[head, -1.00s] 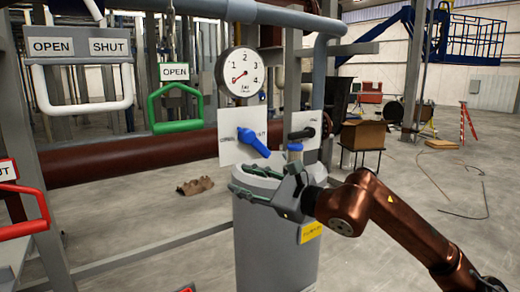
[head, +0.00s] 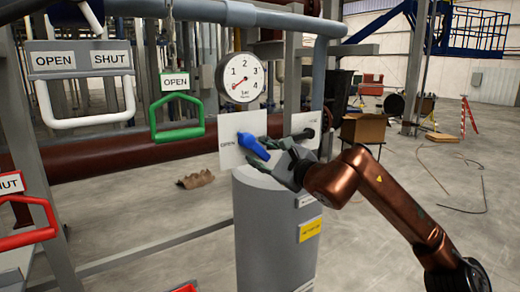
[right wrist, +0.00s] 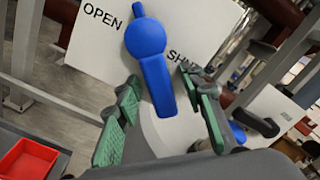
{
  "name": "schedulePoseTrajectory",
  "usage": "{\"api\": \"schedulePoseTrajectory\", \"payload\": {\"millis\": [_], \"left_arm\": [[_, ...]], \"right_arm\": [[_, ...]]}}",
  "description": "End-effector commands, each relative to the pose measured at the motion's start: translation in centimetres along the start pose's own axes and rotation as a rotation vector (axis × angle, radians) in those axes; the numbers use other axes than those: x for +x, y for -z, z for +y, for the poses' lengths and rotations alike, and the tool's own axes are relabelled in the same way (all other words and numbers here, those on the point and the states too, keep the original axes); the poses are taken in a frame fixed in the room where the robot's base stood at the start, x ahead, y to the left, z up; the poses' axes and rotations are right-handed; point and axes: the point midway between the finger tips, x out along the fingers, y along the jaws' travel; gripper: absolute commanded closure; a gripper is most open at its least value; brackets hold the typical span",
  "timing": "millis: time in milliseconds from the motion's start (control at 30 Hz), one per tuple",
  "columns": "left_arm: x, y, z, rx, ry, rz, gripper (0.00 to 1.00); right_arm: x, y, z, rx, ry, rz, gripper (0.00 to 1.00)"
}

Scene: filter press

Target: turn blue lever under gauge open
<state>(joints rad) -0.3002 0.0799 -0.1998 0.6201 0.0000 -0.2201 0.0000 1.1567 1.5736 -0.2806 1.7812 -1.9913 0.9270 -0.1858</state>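The blue lever (head: 253,146) is mounted on a white plate (head: 229,158) under the round gauge (head: 240,77). Its handle slants down and to the right in the head view. In the right wrist view the blue lever (right wrist: 146,40) points down from its hub, between the printed words OPEN on the left and SHUT on the right, the latter partly hidden. My right gripper (head: 268,157) is at the lever's handle. In the right wrist view its green-padded fingers (right wrist: 160,82) are apart, one on each side of the handle, with gaps visible. My left gripper is not in view.
A grey cylinder (head: 275,230) stands just below the lever. A black lever (head: 304,134) is on another plate to the right. Green (head: 178,133), white (head: 84,122) and red (head: 30,236) handles hang at left.

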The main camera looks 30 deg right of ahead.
Motion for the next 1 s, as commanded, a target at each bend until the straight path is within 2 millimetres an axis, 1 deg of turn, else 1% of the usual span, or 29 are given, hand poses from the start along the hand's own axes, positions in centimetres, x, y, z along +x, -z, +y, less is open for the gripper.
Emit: {"api": "schedulePoseTrajectory", "payload": {"millis": [167,200,700,1000], "left_arm": [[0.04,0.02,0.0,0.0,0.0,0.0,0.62],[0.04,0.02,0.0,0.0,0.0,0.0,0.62],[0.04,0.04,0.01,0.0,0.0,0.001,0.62],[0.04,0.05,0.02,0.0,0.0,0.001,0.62]], "right_arm": [[0.01,0.05,0.02,0.0,0.0,0.0,0.64],[0.0,0.06,0.01,0.0,0.0,0.0,0.65],[-0.03,0.06,0.0,0.0,0.0,0.0,1.0],[-0.03,0.05,0.0,0.0,0.0,0.0,1.0]]}}
